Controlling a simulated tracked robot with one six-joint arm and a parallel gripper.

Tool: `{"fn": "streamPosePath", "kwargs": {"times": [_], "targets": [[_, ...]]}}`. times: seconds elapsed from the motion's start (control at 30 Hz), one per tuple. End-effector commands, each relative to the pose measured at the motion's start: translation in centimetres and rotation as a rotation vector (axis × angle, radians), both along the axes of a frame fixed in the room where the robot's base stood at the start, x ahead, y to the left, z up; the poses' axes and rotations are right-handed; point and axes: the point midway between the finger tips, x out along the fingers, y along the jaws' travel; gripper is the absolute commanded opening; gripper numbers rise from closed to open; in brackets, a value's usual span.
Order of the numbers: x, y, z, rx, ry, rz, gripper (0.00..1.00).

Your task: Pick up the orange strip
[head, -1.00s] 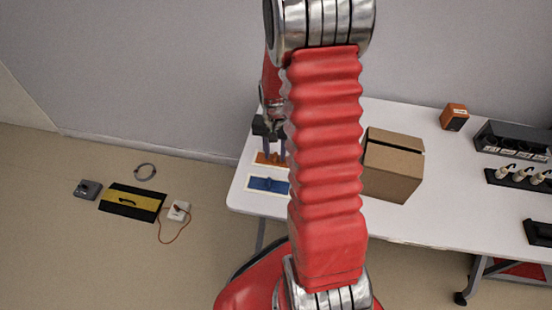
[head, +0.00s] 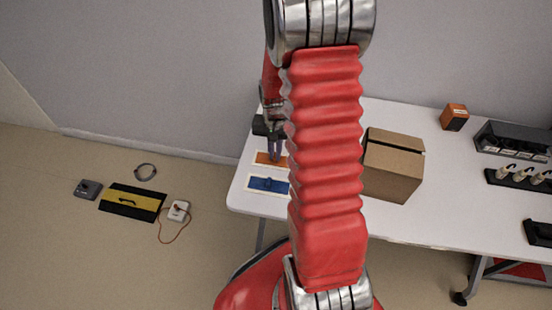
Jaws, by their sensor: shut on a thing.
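The orange strip (head: 264,158) lies on the left part of the white table, in a pale frame. Its right part is hidden behind my arm. My gripper (head: 275,157) points down over the strip, with its fingers close together. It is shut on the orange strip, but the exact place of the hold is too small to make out. The strip still appears to lie flat on the table.
A blue strip (head: 267,185) in a similar pale frame lies just in front. A brown cardboard box (head: 391,170) stands right of my arm on the white table (head: 450,220). An orange box (head: 454,117) and black racks (head: 515,138) are farther right.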

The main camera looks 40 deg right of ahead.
Motion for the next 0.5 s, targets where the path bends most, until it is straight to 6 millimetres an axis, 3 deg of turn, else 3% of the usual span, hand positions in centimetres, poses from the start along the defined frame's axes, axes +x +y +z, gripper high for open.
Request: {"fn": "streamPosePath", "kwargs": {"times": [0.27,0.5], "targets": [[0.0,0.0,0.2,0.000,0.000,0.000,0.00],[0.1,0.0,2.1,-0.002,-0.003,0.000,0.00]]}}
